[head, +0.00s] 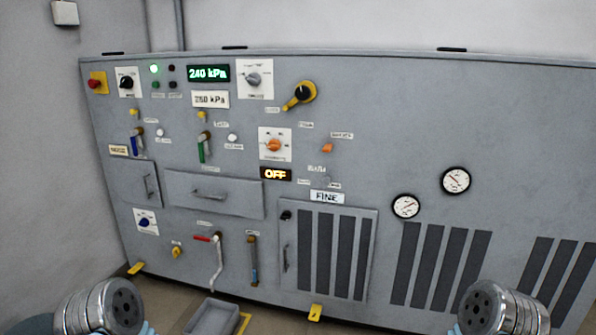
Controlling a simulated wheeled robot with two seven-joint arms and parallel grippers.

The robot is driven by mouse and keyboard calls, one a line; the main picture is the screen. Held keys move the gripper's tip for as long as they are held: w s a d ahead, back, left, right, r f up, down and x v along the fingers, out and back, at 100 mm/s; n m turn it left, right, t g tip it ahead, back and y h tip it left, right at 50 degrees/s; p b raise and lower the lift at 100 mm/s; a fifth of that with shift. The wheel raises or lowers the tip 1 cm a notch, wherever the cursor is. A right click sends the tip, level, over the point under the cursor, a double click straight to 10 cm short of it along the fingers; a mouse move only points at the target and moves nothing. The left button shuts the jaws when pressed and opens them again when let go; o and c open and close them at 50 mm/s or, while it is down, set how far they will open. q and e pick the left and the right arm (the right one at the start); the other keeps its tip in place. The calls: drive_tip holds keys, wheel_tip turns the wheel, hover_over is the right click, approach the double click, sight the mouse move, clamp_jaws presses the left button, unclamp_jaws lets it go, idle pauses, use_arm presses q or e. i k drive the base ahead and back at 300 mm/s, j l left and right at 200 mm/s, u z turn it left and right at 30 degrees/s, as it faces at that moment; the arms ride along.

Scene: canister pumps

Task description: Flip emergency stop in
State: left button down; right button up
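The emergency stop (95,84) is a red mushroom button on a yellow box at the top left corner of the grey panel (420,110). It is small here, and I cannot tell whether it is pressed in or out. Nothing touches it. My two arms show only as round metal links at the lower left and lower right edges of the head view, well below and away from the button. Neither gripper's fingers can be seen.
A black knob (126,82) sits just right of the button. Green and dark lamps, a display (208,73) reading 240 kPa and a yellow rotary handle (300,95) follow. A grey tray (193,326) lies on the floor below. The space before the upper panel is clear.

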sight(92, 83)
drive_tip(key=i+j, duration=0.15)
drive_tip(key=j, duration=0.2)
drive_tip(key=i+j+z, duration=0.1)
drive_tip(key=j, duration=0.25)
drive_tip(key=i+j, duration=0.2)
drive_tip(key=j, duration=0.2)
drive_tip(key=i+j+z, duration=0.1)
drive_tip(key=j, duration=0.25)
drive_tip(key=i+j, duration=0.2)
drive_tip(key=j, duration=0.15)
drive_tip(key=i+j, duration=0.15)
drive_tip(key=j, duration=0.25)
drive_tip(key=i+j+z, duration=0.1)
drive_tip(key=j, duration=0.3)
drive_tip(key=i+j, duration=0.15)
drive_tip(key=j, duration=0.2)
drive_tip(key=z, duration=0.05)
